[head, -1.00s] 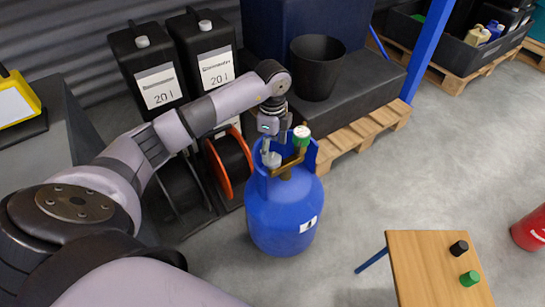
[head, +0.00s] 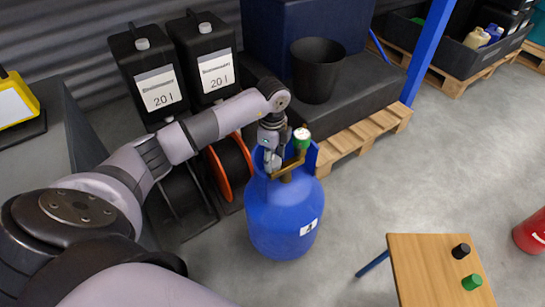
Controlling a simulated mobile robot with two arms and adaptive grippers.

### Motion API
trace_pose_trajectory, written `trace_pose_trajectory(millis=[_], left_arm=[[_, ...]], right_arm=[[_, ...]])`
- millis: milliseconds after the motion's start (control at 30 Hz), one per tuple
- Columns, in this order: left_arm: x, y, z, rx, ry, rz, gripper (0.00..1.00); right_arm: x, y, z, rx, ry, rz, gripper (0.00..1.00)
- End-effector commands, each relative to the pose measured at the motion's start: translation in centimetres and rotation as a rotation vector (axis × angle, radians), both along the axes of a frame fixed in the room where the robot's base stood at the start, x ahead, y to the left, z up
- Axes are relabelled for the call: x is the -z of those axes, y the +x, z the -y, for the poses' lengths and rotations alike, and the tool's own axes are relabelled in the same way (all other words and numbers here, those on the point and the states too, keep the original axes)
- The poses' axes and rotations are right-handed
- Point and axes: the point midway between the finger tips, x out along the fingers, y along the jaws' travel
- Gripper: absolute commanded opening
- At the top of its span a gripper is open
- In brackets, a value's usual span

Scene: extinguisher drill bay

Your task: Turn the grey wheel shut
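A blue gas cylinder (head: 283,217) stands upright on the floor, with a collar and a brass valve piece (head: 287,171) on top. The grey wheel (head: 273,162) is at the left end of the brass piece. A green wheel (head: 301,137) with a pale top is at its right end. My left gripper (head: 272,155) points down at the grey wheel, its fingertips at the wheel and partly hiding it. Whether the fingers are closed on it is too small to tell. My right gripper is not in view.
Black 20 l canisters (head: 159,78) and an orange-rimmed reel (head: 230,166) stand behind left. A black bucket (head: 316,68) sits on a dark block by a pallet (head: 365,137). A wooden table (head: 425,268) is front right. The floor at right is mostly clear.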

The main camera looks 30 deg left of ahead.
Motion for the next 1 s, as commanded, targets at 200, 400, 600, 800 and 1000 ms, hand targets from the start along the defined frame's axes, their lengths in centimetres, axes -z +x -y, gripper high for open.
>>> trace_pose_trajectory(millis=[200,400,600,800,1000], left_arm=[[0.0,0.0,0.0,0.000,0.000,0.000,0.26],[0.0,0.0,0.0,0.000,0.000,0.000,0.15],[-0.1,0.0,0.0,0.021,0.001,-0.001,0.15],[-0.2,0.0,-0.1,0.105,0.001,0.000,0.15],[-0.3,0.0,-0.1,0.261,0.002,0.001,0.15]], right_arm=[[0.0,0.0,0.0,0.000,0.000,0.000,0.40],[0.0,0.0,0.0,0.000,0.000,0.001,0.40],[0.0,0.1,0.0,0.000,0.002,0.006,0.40],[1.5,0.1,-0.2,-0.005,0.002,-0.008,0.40],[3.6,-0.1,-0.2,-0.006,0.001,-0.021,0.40]])
